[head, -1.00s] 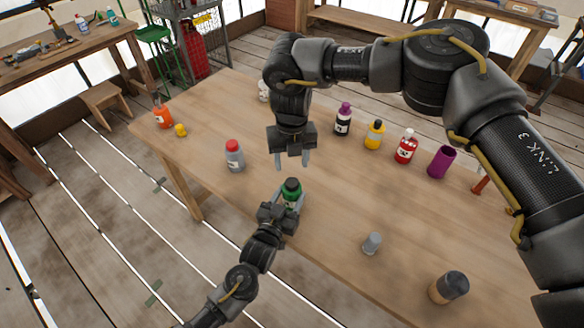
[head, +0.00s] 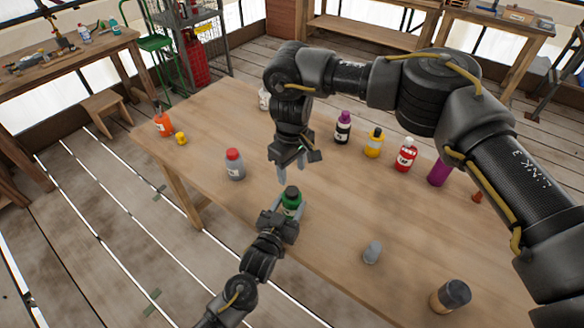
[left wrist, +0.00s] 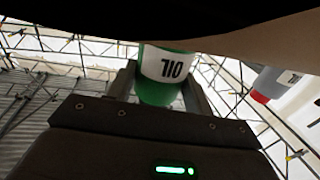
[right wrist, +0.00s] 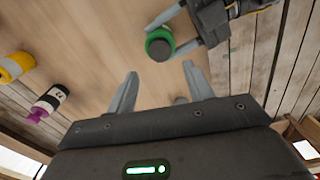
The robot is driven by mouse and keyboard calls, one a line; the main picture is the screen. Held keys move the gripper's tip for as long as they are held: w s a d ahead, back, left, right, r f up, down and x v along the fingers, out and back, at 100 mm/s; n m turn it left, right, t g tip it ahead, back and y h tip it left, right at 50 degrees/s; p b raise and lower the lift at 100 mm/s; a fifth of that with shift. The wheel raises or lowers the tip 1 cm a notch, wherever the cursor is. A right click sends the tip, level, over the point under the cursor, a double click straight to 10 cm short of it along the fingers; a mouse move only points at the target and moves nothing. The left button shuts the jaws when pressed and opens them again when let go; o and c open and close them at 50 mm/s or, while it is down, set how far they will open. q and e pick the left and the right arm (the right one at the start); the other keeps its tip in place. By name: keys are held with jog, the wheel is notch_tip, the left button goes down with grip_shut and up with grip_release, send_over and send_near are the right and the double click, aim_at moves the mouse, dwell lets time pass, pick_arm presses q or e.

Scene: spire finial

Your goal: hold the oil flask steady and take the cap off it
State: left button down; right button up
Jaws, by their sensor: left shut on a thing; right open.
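The oil flask (head: 291,209) is green with a dark cap (head: 292,192) and stands near the table's front edge. Its white OIL label (left wrist: 165,64) shows upside down in the left wrist view. My left gripper (head: 287,214) is shut around the flask's body, from the front. My right gripper (head: 292,173) is open and empty, just above and beyond the flask. In the right wrist view the round cap (right wrist: 160,48) lies just past the open fingertips (right wrist: 162,70), apart from them. The flask's lower part is mostly hidden by the left gripper in the head view.
A grey bottle with a red cap (head: 235,164) stands left of the flask. Purple-capped (head: 343,128), yellow (head: 373,145) and red (head: 405,156) bottles stand behind at right. A small grey piece (head: 372,252) and a dark-topped jar (head: 451,296) are at front right. The table (head: 330,215) is clear between.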

aim_at(292, 191)
jog(key=m, duration=0.3)
jog(key=shift+f, duration=0.1)
jog(key=shift+f, duration=3.95)
